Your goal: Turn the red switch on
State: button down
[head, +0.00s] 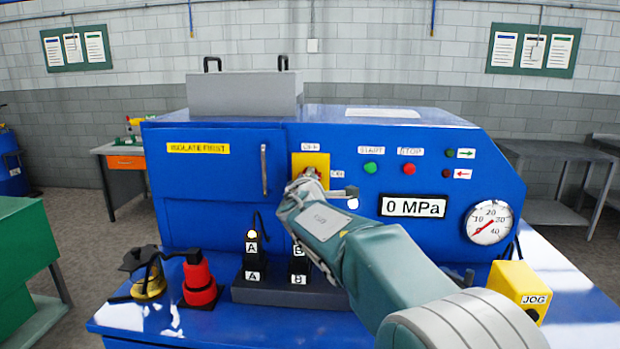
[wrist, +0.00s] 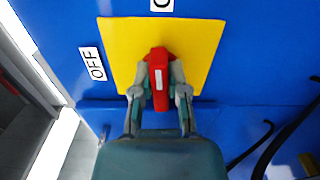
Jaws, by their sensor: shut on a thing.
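The red switch (wrist: 158,62) sits on a yellow plate (wrist: 200,45) on the front of the blue machine. In the wrist view my gripper (wrist: 159,88) has its two fingers closed on either side of the red switch handle. In the head view the yellow plate (head: 299,162) shows above my gripper (head: 308,178), which hides most of the switch. An OFF label (wrist: 92,64) is beside the plate in the wrist view. Another label at the top edge of that view is cut off.
The blue machine (head: 215,215) has a gauge (head: 489,222), a 0 MPa display (head: 413,207), a green button (head: 370,168) and a red button (head: 409,169). A red and black tool (head: 199,280), a black holder (head: 285,292) and a yellow JOG box (head: 518,285) are on the blue ledge.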

jog(key=shift+f+m, duration=0.4)
jog(key=shift+m, duration=0.2)
jog(key=c, duration=0.6)
grip_release()
jog(key=shift+r, duration=0.1)
jog(key=shift+c, duration=0.2)
jog(key=shift+d, duration=0.1)
jog(key=shift+r, duration=0.1)
jog(key=s, duration=1.2)
jog(key=shift+a, duration=0.3)
